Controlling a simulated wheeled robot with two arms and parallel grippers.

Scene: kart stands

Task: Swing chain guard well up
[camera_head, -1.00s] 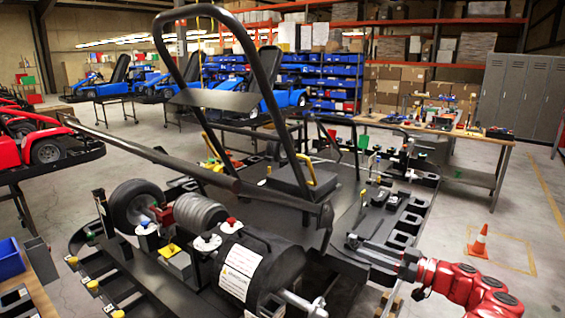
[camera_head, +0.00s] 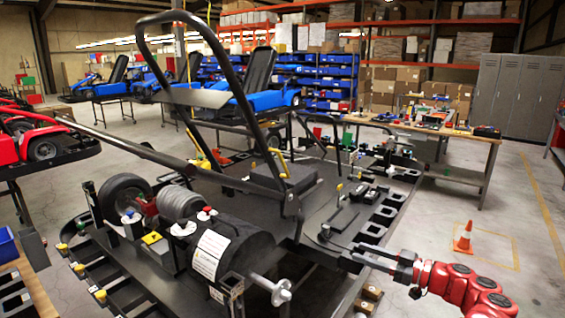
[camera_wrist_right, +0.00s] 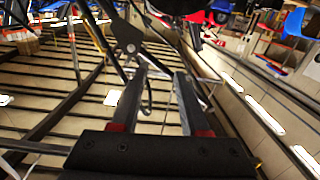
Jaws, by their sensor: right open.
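On the kart stand (camera_head: 262,205), a tall black tube hoop (camera_head: 217,48) rises with a flat dark plate (camera_head: 200,97) across it. A long dark bar (camera_head: 150,152) slopes across the hoop's foot. I cannot tell which part is the chain guard. A black cylinder (camera_head: 245,243) with a white label lies near the front, beside a wheel (camera_head: 122,196). My right gripper (camera_head: 357,252) is open and empty at the stand's right side, low beside its edge. The right wrist view shows its two fingers (camera_wrist_right: 155,75) apart, with a dark jointed part (camera_wrist_right: 130,42) beyond the tips. My left gripper is not in view.
A workbench (camera_head: 455,135) with tools stands behind on the right. An orange cone (camera_head: 464,238) is on the floor to the right. Red karts (camera_head: 45,145) stand at left. Open floor lies between the cone and the grey lockers (camera_head: 520,95).

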